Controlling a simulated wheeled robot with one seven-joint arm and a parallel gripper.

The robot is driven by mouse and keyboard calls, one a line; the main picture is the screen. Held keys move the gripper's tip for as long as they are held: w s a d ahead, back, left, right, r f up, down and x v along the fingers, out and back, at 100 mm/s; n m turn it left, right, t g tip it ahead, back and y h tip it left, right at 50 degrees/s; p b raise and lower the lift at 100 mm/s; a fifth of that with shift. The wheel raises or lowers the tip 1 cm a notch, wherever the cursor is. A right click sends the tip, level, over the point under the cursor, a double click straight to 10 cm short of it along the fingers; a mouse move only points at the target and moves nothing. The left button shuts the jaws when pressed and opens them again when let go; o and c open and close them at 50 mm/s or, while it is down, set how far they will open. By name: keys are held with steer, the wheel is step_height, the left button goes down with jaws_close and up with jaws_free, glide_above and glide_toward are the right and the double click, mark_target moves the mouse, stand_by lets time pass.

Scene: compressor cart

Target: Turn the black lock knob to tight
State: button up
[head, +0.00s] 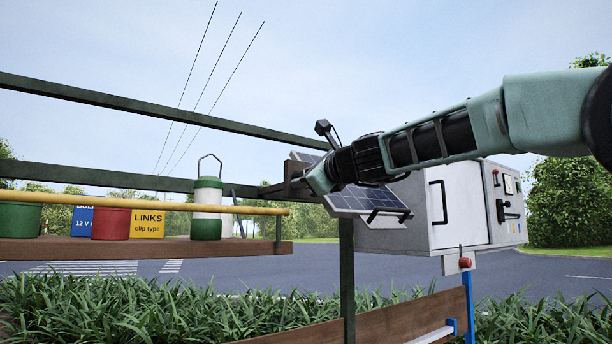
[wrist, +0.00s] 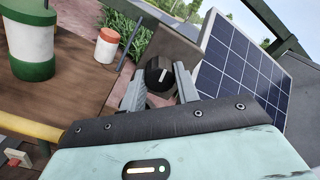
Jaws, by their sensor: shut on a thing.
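The black lock knob (wrist: 158,68) shows in the wrist view as a round dark cap with a short pale mark on its face. It sits between the two grey fingers of my gripper (wrist: 160,84), which is shut on it. The scale or wording around the knob is hidden, so I cannot tell how tight it is. In the head view my gripper (head: 312,182) reaches left to the rail beside the tilted solar panel (head: 368,199). The knob cannot be made out there. The panel also stands just right of the fingers in the wrist view (wrist: 238,62).
A wooden shelf (head: 150,249) with a yellow rail (head: 140,205) holds a green and white lantern (head: 206,205), a red pot (head: 111,222) and a yellow LINKS box (head: 146,223). A grey cabinet (head: 400,215) stands right, behind my arm. Dark green rails cross above.

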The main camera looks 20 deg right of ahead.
steer(key=shift+f+m, duration=0.1)
steer(key=shift+m, duration=0.8)
steer(key=o, duration=1)
steer(key=shift+s, duration=0.15)
